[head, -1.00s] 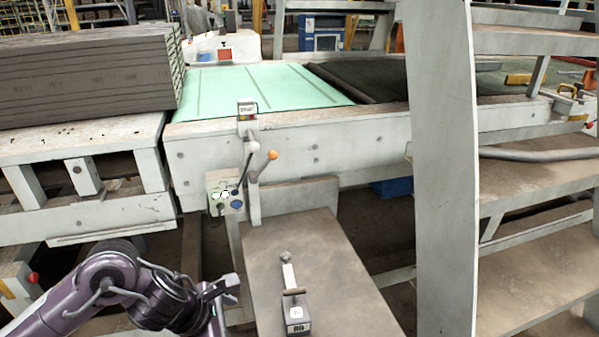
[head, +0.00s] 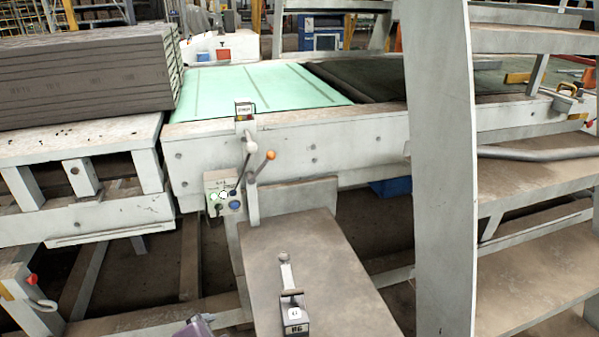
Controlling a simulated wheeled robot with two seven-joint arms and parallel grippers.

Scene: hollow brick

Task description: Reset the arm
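Only a small purple piece of my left arm (head: 196,328) shows at the bottom edge of the head view, left of the brown table. Its gripper is out of the picture. My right arm and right gripper are not in view.
A brown table (head: 330,265) carries a small lever device (head: 293,312). A control box (head: 223,194) and an orange-knobbed lever (head: 268,156) are on the white machine frame (head: 330,145). A green conveyor (head: 260,88), stacked grey-brown boards (head: 88,75) and a white stair structure (head: 442,180) stand around.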

